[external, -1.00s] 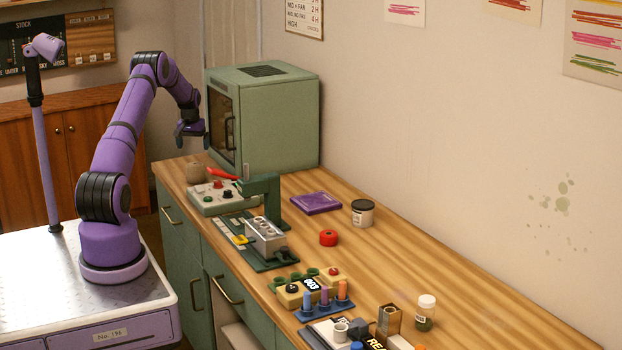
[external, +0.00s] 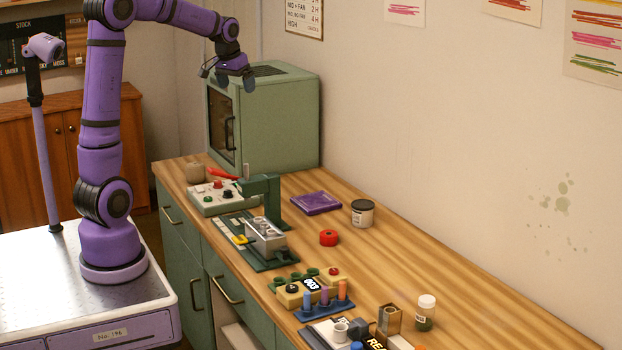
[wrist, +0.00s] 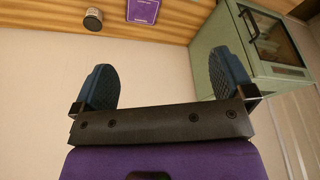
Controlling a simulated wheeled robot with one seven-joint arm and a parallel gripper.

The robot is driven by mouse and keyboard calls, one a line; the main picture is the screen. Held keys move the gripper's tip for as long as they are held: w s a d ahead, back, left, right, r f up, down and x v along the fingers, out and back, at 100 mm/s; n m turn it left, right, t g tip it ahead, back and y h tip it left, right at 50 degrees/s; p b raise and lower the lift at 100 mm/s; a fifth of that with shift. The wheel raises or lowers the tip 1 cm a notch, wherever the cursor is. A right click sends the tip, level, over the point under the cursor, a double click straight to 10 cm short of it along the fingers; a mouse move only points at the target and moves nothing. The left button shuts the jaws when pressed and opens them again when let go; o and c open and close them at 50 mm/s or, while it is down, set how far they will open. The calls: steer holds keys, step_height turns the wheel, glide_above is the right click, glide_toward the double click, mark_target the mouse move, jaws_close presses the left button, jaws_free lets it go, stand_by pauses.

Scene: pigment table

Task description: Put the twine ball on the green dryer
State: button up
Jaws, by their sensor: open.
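The twine ball (external: 195,173) is a small brown ball on the far left end of the wooden counter, in front of the green dryer. The green dryer (external: 280,122) is a box with a dark glass door (external: 222,123) on its left face and a vent on its flat top. It also shows at the right of the wrist view (wrist: 215,45). My gripper (external: 236,80) is raised near the dryer's top in the external view, well above the twine ball. In the wrist view its two fingers (wrist: 165,82) are wide apart with nothing between them. The twine ball is not visible there.
A control box (external: 222,197) with knobs and a red-handled tool sits beside the twine ball. A dark green press (external: 265,189) stands nearer.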

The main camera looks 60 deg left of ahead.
steer(key=s+d+r+m, duration=0.25)
steer(key=s+d, duration=0.45)
steer(key=d, duration=0.4)
steer(key=s+d+f+m+t, duration=0.1)
steer(key=s+d+f, duration=0.1)
steer(key=s+d, duration=0.4)
steer(key=s+d+f+m+t+h, duration=0.1)
steer(key=s+d, duration=0.5)
steer(key=s, duration=0.7)
steer(key=shift+s+d+f+m+h, duration=0.3)
steer(key=shift+s+d+f+m, duration=0.05)
steer(key=shift+s, duration=0.05)
